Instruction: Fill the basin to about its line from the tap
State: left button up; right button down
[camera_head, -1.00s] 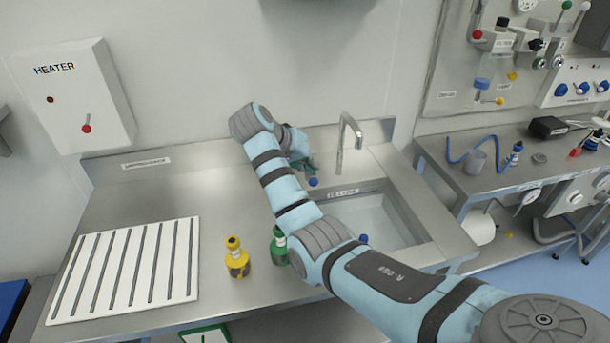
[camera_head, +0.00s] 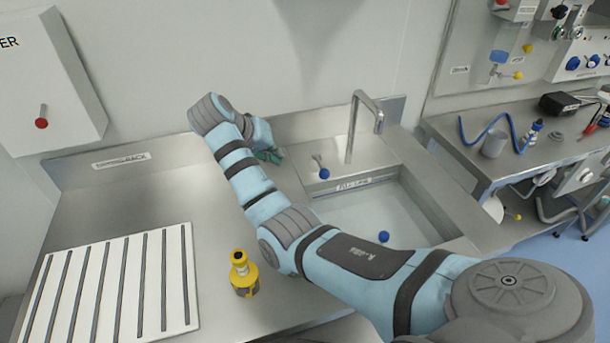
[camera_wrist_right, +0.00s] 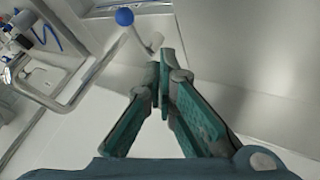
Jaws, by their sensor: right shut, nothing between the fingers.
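The basin (camera_head: 402,213) is sunk into the steel counter, with a fill-line label (camera_head: 367,183) on its back wall. I cannot tell its water level. The tall bent tap spout (camera_head: 352,125) stands behind it. The tap lever with a blue knob (camera_head: 323,173) is left of the spout; the knob also shows in the right wrist view (camera_wrist_right: 124,17). My right gripper (camera_head: 272,156) is left of the lever, apart from it. Its green fingers (camera_wrist_right: 161,82) are shut and empty in the wrist view. My left gripper is out of view.
A blue ball (camera_head: 383,237) shows in the basin. A yellow bottle (camera_head: 243,275) stands beside a slatted white drainboard (camera_head: 60,282) on the counter. A heater box (camera_head: 55,85) hangs at the left wall. A side bench (camera_head: 470,160) stands right.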

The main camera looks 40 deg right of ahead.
aim_at(321, 169)
jog(key=b+x, duration=0.1)
jog(key=x, duration=0.3)
jog(key=a+f+b+x, duration=0.1)
jog(key=x, duration=0.3)
jog(key=s+b+x, duration=0.1)
jog(key=x, duration=0.4)
jog(key=shift+a+f, duration=0.1)
jog(key=shift+f, duration=0.1)
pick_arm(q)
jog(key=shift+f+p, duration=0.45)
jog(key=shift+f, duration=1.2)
pick_arm(e)
jog(key=shift+s+d+r, duration=0.2)
jog(key=shift+s+d, duration=0.05)
jog(key=shift+d, duration=0.3)
jog(key=shift+s+d+r, duration=0.2)
jog(key=shift+s+d, duration=0.1)
jog(key=shift+d, duration=0.25)
jog(key=shift+s+d+r, duration=0.2)
jog(key=shift+s+d, duration=0.05)
jog(key=shift+d, duration=0.3)
